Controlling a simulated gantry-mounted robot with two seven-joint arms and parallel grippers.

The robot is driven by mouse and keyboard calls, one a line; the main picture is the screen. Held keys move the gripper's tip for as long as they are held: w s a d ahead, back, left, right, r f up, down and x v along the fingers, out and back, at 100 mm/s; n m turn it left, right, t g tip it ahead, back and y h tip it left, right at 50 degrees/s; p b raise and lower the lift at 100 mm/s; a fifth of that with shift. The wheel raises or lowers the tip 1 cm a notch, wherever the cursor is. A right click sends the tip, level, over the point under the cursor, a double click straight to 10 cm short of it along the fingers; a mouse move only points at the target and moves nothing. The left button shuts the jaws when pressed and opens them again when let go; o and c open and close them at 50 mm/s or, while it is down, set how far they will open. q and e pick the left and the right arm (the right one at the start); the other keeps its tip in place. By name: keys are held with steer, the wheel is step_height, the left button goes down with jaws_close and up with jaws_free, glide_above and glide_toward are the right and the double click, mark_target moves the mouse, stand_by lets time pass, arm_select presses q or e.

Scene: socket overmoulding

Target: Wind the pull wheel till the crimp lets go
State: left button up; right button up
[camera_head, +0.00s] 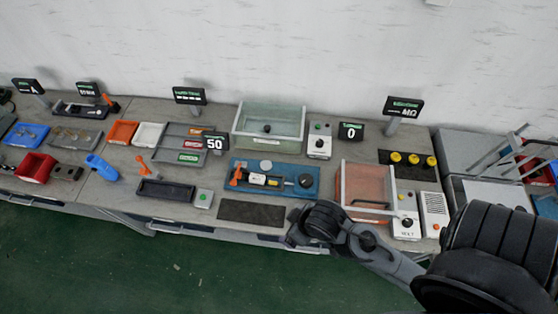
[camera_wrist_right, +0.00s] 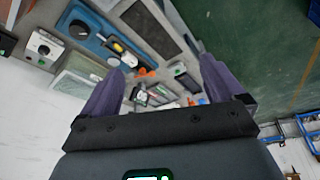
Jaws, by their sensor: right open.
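The blue pull-test fixture (camera_head: 312,168) lies flat on the bench in the head view, left of my right gripper. Its black round wheel (camera_head: 306,181) is at the fixture's right end. In the right wrist view the fixture (camera_wrist_right: 92,43) and wheel (camera_wrist_right: 79,29) are at upper left, outside the fingers. My right gripper (camera_wrist_right: 163,65) is open and empty, apart from the wheel. In the head view its fingertips are unclear. My left gripper is not in view.
A display reading 0 (camera_head: 350,131) and a switch box (camera_head: 319,141) stand behind the fixture. A clear-walled box (camera_head: 269,116) is at the back, and an orange-tinted box (camera_head: 366,187) is to the right. A dark mat (camera_head: 251,212) lies bare in front.

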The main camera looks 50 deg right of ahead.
steer(key=w+a+t, duration=0.1)
steer(key=w+t, duration=0.1)
steer(key=w, duration=0.1)
steer(key=n+g+y+b, duration=0.25)
steer(key=n+b, duration=0.35)
steer(key=b, duration=0.8)
glide_toward(307, 179)
steer(key=x, duration=0.9)
steer(key=shift+f+b, duration=0.1)
steer(key=shift+b, duration=0.3)
